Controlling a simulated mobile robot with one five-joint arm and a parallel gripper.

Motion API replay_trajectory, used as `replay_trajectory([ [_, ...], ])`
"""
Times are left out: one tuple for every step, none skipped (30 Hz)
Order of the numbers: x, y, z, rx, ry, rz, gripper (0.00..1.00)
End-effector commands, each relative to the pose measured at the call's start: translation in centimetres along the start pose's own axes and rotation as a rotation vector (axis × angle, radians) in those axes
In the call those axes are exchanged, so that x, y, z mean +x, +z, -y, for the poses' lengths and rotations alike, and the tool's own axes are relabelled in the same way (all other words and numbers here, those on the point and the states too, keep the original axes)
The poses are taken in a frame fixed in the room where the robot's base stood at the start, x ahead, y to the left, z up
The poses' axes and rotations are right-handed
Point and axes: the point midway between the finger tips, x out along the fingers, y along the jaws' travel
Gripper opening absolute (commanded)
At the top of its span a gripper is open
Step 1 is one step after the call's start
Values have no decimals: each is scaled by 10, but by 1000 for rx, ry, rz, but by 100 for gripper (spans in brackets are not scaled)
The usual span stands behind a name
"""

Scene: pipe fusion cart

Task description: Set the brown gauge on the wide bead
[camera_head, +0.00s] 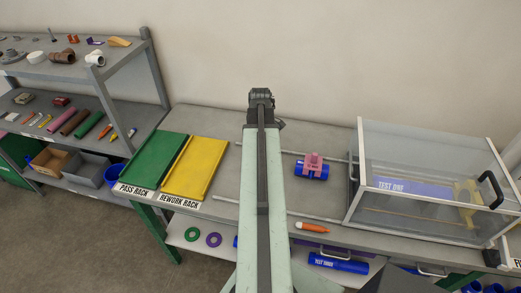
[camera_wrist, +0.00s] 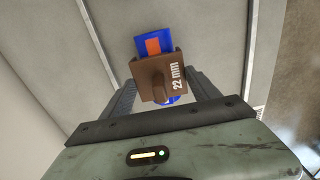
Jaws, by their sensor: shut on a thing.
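The brown gauge (camera_wrist: 150,72), marked 22 mm, is between the fingers of my gripper (camera_wrist: 161,80) in the wrist view, and the gripper is shut on it. A blue pipe piece (camera_wrist: 140,45) with an orange patch (camera_wrist: 153,47) shows behind the gauge. Part of the pipe is hidden by the gauge, and I cannot tell whether the two touch. In the head view my arm hides the brown gauge and the fingers. A pink gauge (camera_head: 313,158) sits on another blue pipe (camera_head: 312,171) on the bench, right of my arm.
A green tray (camera_head: 153,160) and a yellow tray (camera_head: 196,168) lie on the bench at left. A clear-walled test box (camera_head: 430,170) stands at right. An orange-handled tool (camera_head: 312,227) lies near the front edge. A shelf (camera_head: 75,72) with parts stands far left.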

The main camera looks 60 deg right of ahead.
Motion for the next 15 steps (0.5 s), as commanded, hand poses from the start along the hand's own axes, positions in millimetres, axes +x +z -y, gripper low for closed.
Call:
replay_trajectory([
  [2,0,0,0,0,0,29],
  [3,0,0,0,0,0,29],
  [4,0,0,0,0,0,29],
  [4,0,0,0,0,0,29],
  [5,0,0,0,0,0,29],
  [6,0,0,0,0,0,29],
  [6,0,0,0,0,0,29],
  [7,0,0,0,0,0,29],
  [8,0,0,0,0,0,29],
  [8,0,0,0,0,0,29],
  [9,0,0,0,0,0,29],
  [8,0,0,0,0,0,76],
  [8,0,0,0,0,0,84],
  [8,0,0,0,0,0,92],
  [8,0,0,0,0,0,96],
])
